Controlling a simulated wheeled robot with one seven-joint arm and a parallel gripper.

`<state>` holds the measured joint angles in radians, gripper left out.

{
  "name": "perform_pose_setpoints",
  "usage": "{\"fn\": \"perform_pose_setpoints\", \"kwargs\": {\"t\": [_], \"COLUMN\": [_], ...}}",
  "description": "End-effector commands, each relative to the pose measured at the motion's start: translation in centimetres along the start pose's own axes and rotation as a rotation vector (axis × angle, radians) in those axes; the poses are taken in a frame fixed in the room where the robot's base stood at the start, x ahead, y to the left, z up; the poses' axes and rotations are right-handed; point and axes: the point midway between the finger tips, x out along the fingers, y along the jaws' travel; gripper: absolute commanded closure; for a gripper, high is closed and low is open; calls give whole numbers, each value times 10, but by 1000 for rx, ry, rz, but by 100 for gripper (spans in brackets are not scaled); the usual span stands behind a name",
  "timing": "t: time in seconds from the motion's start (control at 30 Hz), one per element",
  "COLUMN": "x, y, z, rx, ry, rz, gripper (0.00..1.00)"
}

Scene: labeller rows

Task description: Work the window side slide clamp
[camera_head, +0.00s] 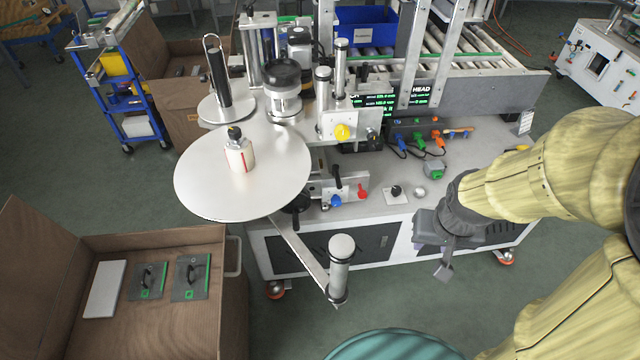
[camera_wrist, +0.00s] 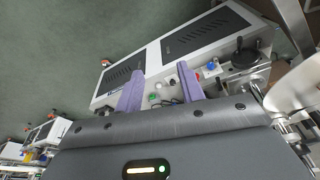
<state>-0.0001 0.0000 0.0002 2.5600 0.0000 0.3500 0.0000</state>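The labelling machine (camera_head: 400,190) stands in the middle of the head view. On its front edge is a metal slide block (camera_head: 348,186) with a black upright lever, a red knob (camera_head: 361,192) and a blue knob (camera_head: 335,201). I cannot tell for sure which clamp is the window side one. In the wrist view the blue knob (camera_wrist: 211,65) shows right of my fingers, beside a black handwheel (camera_wrist: 245,58). My gripper (camera_head: 436,262) hangs in front of the cabinet, right of and apart from the slide block. Its two purple fingers (camera_wrist: 160,82) are spread, with nothing held between them.
A large round reel plate (camera_head: 205,185) overhangs the machine's left front. A roller post (camera_head: 341,265) on an arm juts forward. A wooden crate (camera_head: 165,330) stands front left, and a teal round top (camera_head: 395,345) is at the bottom. Floor between them is clear.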

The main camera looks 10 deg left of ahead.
Motion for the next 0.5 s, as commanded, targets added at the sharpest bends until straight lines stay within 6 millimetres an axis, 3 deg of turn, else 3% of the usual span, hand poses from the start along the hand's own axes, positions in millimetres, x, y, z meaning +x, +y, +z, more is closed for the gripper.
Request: {"fn": "perform_pose_setpoints", "kwargs": {"t": [0.5], "x": [4], "y": [-1], "z": [-3], "rx": [-2], "ry": [9], "rz": [0], "gripper": [61]}}
